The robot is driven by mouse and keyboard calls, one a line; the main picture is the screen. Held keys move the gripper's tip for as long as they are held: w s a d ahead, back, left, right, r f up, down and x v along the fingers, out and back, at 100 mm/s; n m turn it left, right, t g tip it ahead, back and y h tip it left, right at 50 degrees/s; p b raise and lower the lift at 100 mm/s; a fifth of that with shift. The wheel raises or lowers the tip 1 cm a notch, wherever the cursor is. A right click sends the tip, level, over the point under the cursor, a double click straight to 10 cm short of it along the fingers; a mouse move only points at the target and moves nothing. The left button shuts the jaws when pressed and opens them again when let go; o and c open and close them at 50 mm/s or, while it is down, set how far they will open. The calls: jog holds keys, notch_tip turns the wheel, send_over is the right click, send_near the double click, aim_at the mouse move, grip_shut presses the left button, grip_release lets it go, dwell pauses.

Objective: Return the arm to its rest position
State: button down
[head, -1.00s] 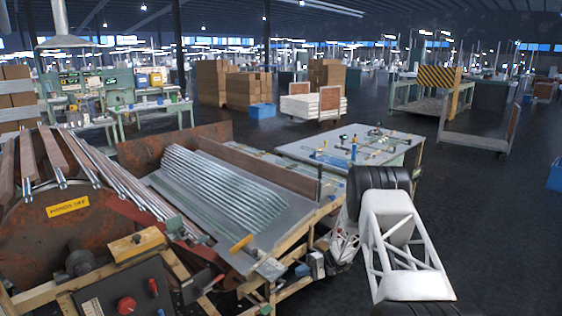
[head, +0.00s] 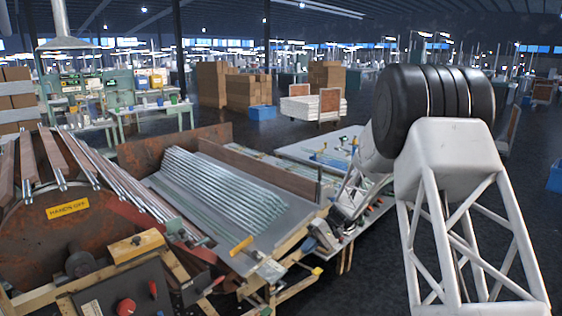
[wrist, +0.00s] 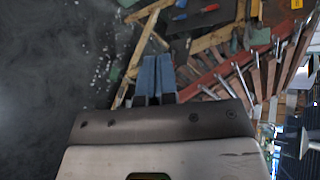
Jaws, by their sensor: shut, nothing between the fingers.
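My arm shows large on the right side of the head view, with a white lattice link and a black ribbed elbow raised. A slimmer lattice link runs from the elbow down and left toward the bench. In the wrist view my gripper (wrist: 153,72) has its two blue fingers side by side and together, with nothing between them. The fingers show against the floor and wooden framing. In the head view the gripper's fingers are too small to make out.
Glass tubes (head: 215,190) lie on a sloped tray left of my arm. A rusty machine (head: 60,235) with a "hands off" sign stands at the left. A table (head: 300,149) with small items is partly hidden behind my arm. Open dark floor (head: 530,215) lies at the right.

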jog(key=s+d+r+m+t+h, duration=0.1)
jog(key=s+d+r+t+h, duration=0.15)
jog(key=s+r, duration=0.7)
jog(key=s+d+r+t+h, duration=0.1)
jog(key=s+r+h, duration=0.35)
jog(key=s, duration=0.75)
jog(key=s+d+r+t+h, duration=0.2)
jog(key=s+d, duration=0.1)
jog(key=s, duration=0.9)
jog(key=s+d+r+m+t+h, duration=0.1)
jog(key=s+d+r+t, duration=0.2)
jog(key=s, duration=0.9)
jog(key=shift+s+h, duration=0.2)
jog(key=shift+h, duration=0.2)
jog(key=shift+d+t, duration=0.1)
jog(key=shift+t, duration=0.15)
